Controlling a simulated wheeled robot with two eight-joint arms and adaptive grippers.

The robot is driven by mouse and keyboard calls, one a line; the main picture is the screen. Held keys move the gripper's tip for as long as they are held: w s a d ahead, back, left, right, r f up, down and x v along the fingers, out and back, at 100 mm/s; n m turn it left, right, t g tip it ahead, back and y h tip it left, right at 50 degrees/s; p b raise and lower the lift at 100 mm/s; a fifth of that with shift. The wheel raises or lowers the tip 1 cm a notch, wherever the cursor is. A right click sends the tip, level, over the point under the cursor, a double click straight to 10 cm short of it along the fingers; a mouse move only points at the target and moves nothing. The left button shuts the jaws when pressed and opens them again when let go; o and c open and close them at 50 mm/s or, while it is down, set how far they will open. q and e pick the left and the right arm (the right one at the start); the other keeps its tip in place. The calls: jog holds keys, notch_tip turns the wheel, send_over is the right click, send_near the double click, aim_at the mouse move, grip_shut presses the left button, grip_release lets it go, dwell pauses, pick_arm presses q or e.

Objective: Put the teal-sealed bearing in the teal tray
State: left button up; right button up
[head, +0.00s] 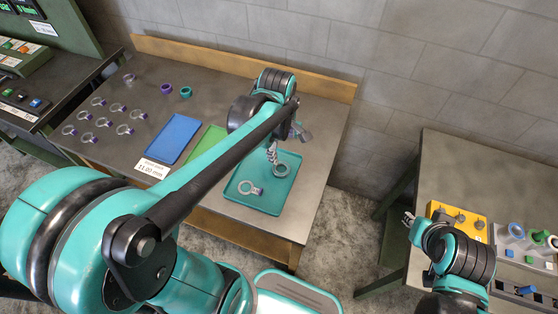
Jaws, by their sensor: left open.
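The teal tray (239,202) lies on the workbench near its front right. A grey ring with a teal-looking centre (281,170), which looks like a teal-sealed bearing, lies in its back part. A pale ring with a tab (248,188) lies left of it in the same tray. A small teal ring (186,92) stands on the bench at the back left. My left gripper (287,144) is open over the back of the teal tray, just above the grey ring; contact cannot be told. My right gripper (408,220) is by the right-hand table, too small to read.
A blue tray (172,138) and a partly hidden green tray (205,145) lie left of my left arm. Several purple-marked rings (103,122) and a purple ring (167,88) sit further left. A wooden ledge (230,60) edges the back. A yellow block (458,217) stands on the right-hand table.

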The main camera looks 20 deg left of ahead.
pick_arm(q)
jog(key=s+d+r+m+t, duration=0.1)
jog(key=s+m, duration=0.3)
jog(key=m, duration=0.4)
jog(key=s+d+r+m+t, duration=0.2)
jog(key=s+m+t, duration=0.2)
jog(key=m, duration=0.5)
jog(key=shift+s, duration=0.65)
jog(key=shift+f, duration=0.1)
